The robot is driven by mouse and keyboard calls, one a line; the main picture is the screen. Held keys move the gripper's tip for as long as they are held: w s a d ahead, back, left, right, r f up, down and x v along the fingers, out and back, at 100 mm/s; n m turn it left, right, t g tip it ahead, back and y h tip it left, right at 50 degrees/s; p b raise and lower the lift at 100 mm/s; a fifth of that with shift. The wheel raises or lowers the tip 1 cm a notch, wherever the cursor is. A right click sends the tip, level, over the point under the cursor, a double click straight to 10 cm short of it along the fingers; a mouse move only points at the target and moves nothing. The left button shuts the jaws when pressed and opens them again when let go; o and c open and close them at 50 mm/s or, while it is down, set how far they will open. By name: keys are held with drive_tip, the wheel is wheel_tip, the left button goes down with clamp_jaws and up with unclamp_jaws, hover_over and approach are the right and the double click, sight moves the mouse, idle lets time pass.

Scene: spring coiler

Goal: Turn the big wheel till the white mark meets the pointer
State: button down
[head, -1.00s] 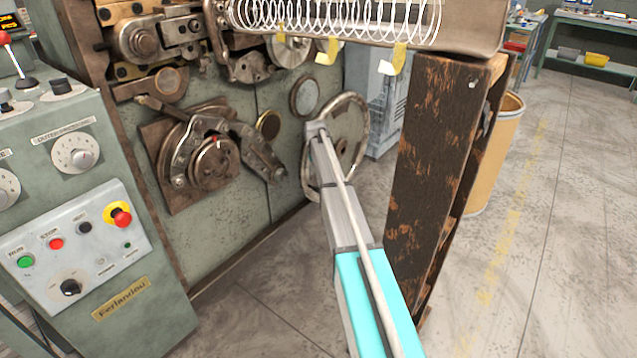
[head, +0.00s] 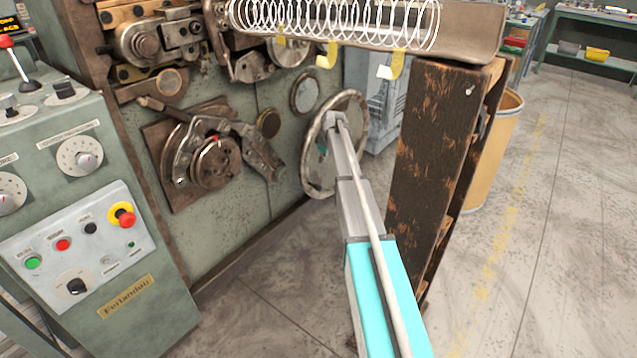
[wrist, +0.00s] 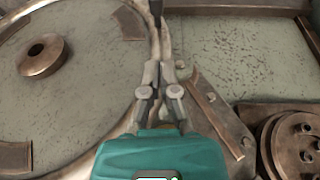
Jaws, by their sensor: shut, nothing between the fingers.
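The big wheel (head: 309,168) is a worn metal handwheel low on the machine's front, partly hidden by my arm in the head view. In the wrist view its rim (wrist: 100,160), round hub (wrist: 42,56) and pieces of its spokes fill the left side. My gripper (wrist: 160,68) is shut and empty, its fingertips over the rim. I cannot tell whether they touch it. A dark pin-like part (wrist: 156,8) stands at the rim beyond the fingertips. I cannot make out the white mark or the pointer in either view.
A round bolted plate with a lever (head: 215,160) is left of the wheel; its bolts also show in the wrist view (wrist: 300,145). A rusty post (head: 435,170) stands close right of my arm, under a tray of wire coils (head: 470,25). The control panel (head: 75,240) is at left.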

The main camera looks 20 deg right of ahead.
drive_tip(key=shift+f, duration=0.15)
drive_tip(key=b, duration=1)
hover_over(319, 186)
drive_tip(key=f, duration=0.6)
drive_tip(key=a+f, duration=0.1)
drive_tip(key=f, duration=0.3)
drive_tip(key=shift+s, duration=0.25)
drive_tip(key=shift+w+d+f+b, duration=0.1)
drive_tip(key=shift+d+f+b, duration=0.05)
drive_tip(key=shift+f+b, duration=0.7)
drive_tip(key=shift+w+d+f+b, duration=0.1)
drive_tip(key=shift+d+f+b, duration=0.05)
drive_tip(key=shift+f+b, duration=0.7)
drive_tip(key=f+b, duration=0.3)
drive_tip(key=shift+w+d+f, duration=0.1)
drive_tip(key=shift+d, duration=0.15)
